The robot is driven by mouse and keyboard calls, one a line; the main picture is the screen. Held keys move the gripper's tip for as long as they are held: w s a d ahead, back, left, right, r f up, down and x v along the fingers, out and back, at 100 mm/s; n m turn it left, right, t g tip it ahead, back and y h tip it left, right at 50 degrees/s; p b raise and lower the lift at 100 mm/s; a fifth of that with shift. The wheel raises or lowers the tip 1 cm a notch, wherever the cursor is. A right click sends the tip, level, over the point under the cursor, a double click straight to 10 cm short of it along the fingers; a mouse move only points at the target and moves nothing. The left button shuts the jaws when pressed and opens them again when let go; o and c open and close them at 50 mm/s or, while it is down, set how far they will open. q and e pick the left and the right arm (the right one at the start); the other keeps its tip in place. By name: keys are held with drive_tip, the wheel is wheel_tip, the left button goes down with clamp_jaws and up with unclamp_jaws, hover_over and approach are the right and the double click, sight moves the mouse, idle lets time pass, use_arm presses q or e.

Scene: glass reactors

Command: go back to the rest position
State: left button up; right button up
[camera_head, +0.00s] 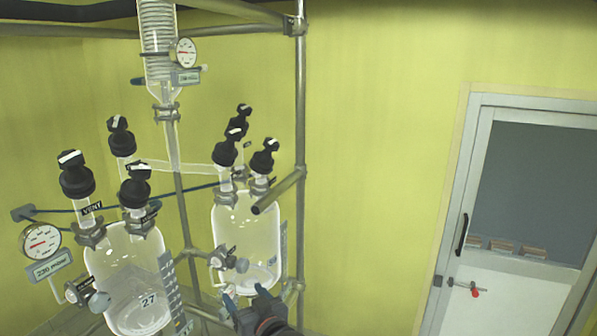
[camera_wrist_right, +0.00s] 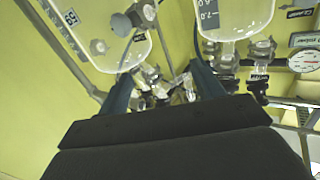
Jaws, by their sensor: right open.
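My right gripper (camera_head: 245,294) is at the bottom middle of the head view, in front of the lower part of the right glass reactor (camera_head: 248,235). Its two blue-grey fingers stand apart with nothing between them. In the right wrist view the open fingers (camera_wrist_right: 160,85) point toward glass vessels and clamps. I cannot tell how close the fingers are to the glass. My left gripper is in neither view.
The left glass reactor (camera_head: 125,265) carries black-capped valves and a pressure gauge (camera_head: 41,241). A coiled glass condenser (camera_head: 158,45) hangs above. A metal frame post (camera_head: 300,130) rises beside the right reactor. A door (camera_head: 520,210) is at right; the wall between is bare.

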drive_tip(key=s+d+f+m+g+h, duration=0.1)
drive_tip(key=s+d+f+g+h, duration=0.15)
drive_tip(key=s+d+f, duration=0.5)
drive_tip(key=s+d+f+m+g+h, duration=0.2)
drive_tip(key=s+d+f+h, duration=0.25)
drive_tip(key=d+f, duration=0.65)
drive_tip(key=s+d+f+g+h, duration=0.1)
drive_tip(key=s+d+f+g, duration=0.25)
drive_tip(key=s+d, duration=0.55)
drive_tip(key=s+d+f+g+h, duration=0.2)
drive_tip(key=s+d+f+g, duration=0.3)
drive_tip(key=s, duration=0.7)
wheel_tip(320, 180, down, 24)
drive_tip(key=w+t+b, duration=0.1)
drive_tip(key=w, duration=0.1)
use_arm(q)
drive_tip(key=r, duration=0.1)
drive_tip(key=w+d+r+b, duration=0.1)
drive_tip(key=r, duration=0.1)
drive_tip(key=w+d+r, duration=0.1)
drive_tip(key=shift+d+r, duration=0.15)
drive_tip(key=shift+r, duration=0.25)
use_arm(e)
drive_tip(key=s+f, duration=0.4)
drive_tip(key=f, duration=0.9)
drive_tip(key=s+f, duration=0.4)
drive_tip(key=f, duration=0.9)
drive_tip(key=shift+s+a+g, duration=0.15)
drive_tip(key=shift+a+g, duration=0.1)
drive_tip(key=shift+g, duration=0.05)
